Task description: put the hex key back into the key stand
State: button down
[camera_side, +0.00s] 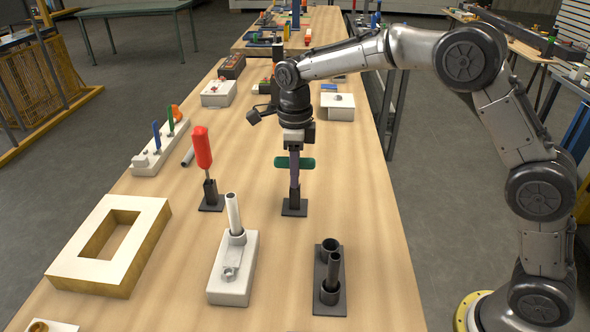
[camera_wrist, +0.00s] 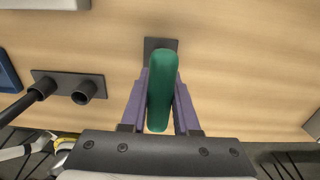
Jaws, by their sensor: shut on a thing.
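The hex key has a green crosswise handle (camera_side: 306,163), also large in the wrist view (camera_wrist: 162,90). My gripper (camera_side: 294,178) points straight down, with its purple fingers (camera_wrist: 162,105) shut on either side of the handle. Directly below is the key stand, a small black post on a square base (camera_side: 294,208); part of its dark base shows beyond the handle in the wrist view (camera_wrist: 152,43). The fingers hide the key's shaft, so I cannot tell whether it is inside the post. The fingertips are close above or at the post's top.
A red-handled tool (camera_side: 202,148) stands upright in a similar black holder at left. A white block with a grey tube (camera_side: 232,275) and a black plate with two tubes (camera_side: 330,280) are nearer the camera. A wooden frame (camera_side: 110,245) lies at left. The table is clear right of the stand.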

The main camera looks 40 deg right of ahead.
jog(key=shift+f, duration=0.35)
dwell(0.3)
jog(key=c, duration=0.6)
grip_release()
notch_tip(320, 180, up, 14)
jog(key=shift+f, duration=0.1)
notch_tip(320, 180, up, 6)
dwell(0.8)
